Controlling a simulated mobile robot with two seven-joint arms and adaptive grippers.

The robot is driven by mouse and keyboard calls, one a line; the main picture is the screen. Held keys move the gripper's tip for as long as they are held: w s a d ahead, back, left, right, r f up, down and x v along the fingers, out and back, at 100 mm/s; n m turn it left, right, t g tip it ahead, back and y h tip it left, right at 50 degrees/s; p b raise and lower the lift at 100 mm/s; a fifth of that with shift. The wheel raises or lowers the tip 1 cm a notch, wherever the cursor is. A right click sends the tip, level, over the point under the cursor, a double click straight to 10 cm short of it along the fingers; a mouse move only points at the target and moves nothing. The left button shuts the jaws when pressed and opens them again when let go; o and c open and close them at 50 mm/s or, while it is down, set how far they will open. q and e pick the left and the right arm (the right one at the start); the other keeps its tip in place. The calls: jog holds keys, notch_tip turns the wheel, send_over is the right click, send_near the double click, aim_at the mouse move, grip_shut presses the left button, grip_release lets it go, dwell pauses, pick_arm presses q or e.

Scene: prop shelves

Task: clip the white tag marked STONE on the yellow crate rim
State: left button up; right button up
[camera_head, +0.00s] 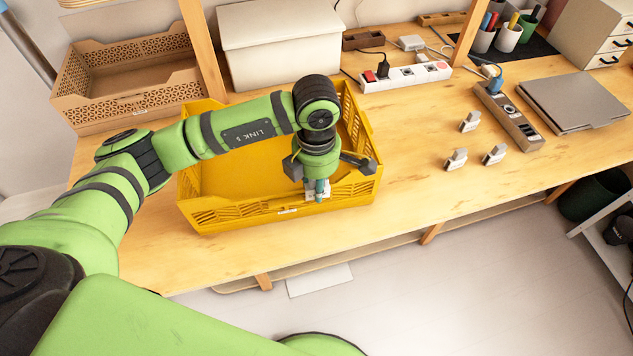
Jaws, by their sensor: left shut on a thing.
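The yellow crate (222,214) stands near the table's front edge, with lattice walls and a small pale label low on its front wall. My left gripper (318,192) points down at the crate's front rim, right of its middle. It is shut on a small white tag (319,198), mostly hidden between the fingers. I cannot read its marking or tell whether it touches the rim. Three more pale clip tags, a back one (469,122), a left one (456,159) and a right one (494,154), stand on the table to the right, markings unreadable. My right gripper is not in view.
A brown crate (85,110) stands at the back left, and a lidded pale box (280,50) behind the yellow crate. A power strip (405,77), a second strip (510,115) and a grey laptop (575,102) lie right. Bare table lies right of the crate.

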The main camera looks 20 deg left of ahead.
pick_arm(q)
jog(key=o, duration=0.9)
jog(key=shift+c, duration=0.2)
jog(key=shift+r, duration=0.1)
notch_tip(320, 180, up, 12)
jog(key=shift+f, duration=0.1)
